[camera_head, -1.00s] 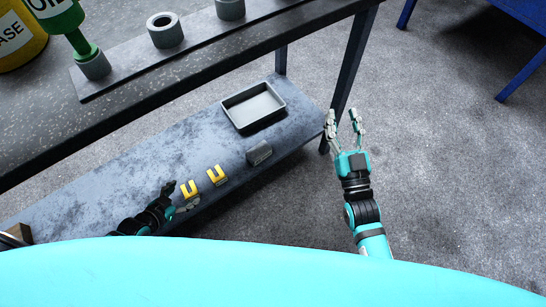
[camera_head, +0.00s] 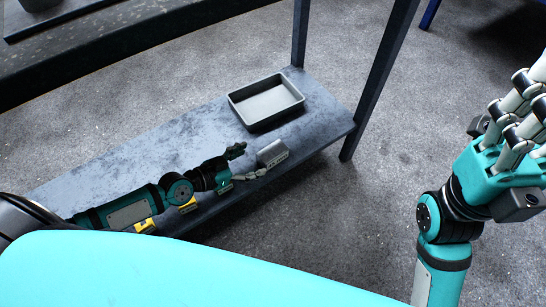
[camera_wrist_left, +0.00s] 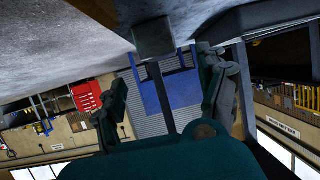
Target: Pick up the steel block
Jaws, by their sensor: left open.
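The steel block (camera_head: 272,153) is a small grey block on the lower shelf, close to its front edge. In the left wrist view the block (camera_wrist_left: 153,37) shows ahead, between the lines of the two fingers. My left gripper (camera_head: 246,163) is open and empty just left of the block, its fingers pointing at it. In the left wrist view the fingers (camera_wrist_left: 165,82) are spread wide. My right gripper (camera_head: 528,105) is raised at the right edge, away from the shelf, its fingers extended and apart, partly cut off by the frame.
A grey open tray (camera_head: 239,111) stands on the lower shelf (camera_head: 130,163) behind the block. Two yellow notched blocks, one of them here (camera_head: 188,207), are partly hidden by my left arm. A table leg (camera_head: 380,75) rises right of the tray.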

